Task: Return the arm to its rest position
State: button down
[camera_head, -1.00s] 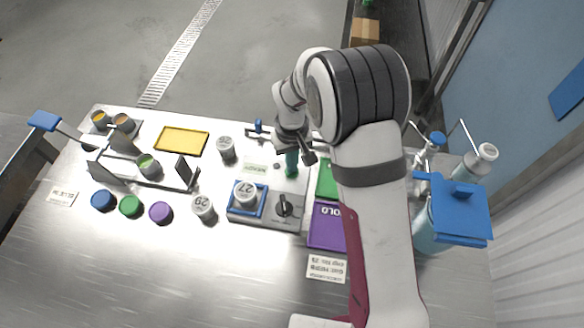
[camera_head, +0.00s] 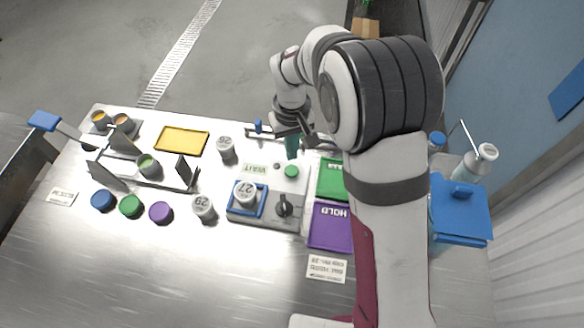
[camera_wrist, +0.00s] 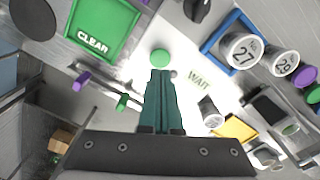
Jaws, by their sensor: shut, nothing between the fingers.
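My gripper (camera_head: 292,150) is shut and empty, with its teal fingers pointing down above the back right of the steel table. It also shows in the wrist view (camera_wrist: 160,76), its fingertips close together just below the green button in the picture. The green button (camera_head: 291,171) lies on the table beside the WAIT label (camera_head: 256,169), and it shows again in the wrist view (camera_wrist: 160,58). The fingers appear raised clear of the button. My arm reaches in from the lower right of the head view.
Cup 27 (camera_head: 245,192) stands in a blue square frame beside a dark knob (camera_head: 284,205). Cup 29 (camera_head: 204,208) stands left of it. The green (camera_head: 330,180) and purple HOLD (camera_head: 331,226) trays lie to the right. A yellow tray (camera_head: 182,141) lies at the back.

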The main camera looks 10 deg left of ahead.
dwell(0.3)
jog(key=s+d+r+m, duration=0.4)
jog(key=s+d+r, duration=0.2)
jog(key=d+r, duration=0.2)
jog(key=s+d+r+m, duration=0.1)
jog(key=s+d+m, duration=0.1)
jog(key=s, duration=0.4)
jog(key=s+d+r+m+y, duration=0.1)
jog(key=s+d+m, duration=0.1)
jog(key=s, duration=0.5)
jog(key=s+d+r+m, duration=0.1)
jog(key=s+d+m, duration=0.1)
jog(key=s, duration=0.4)
jog(key=shift+s+d+r+m+y, duration=0.3)
jog(key=shift+s+m+y, duration=0.1)
jog(key=shift+m, duration=0.4)
jog(key=shift+w, duration=0.1)
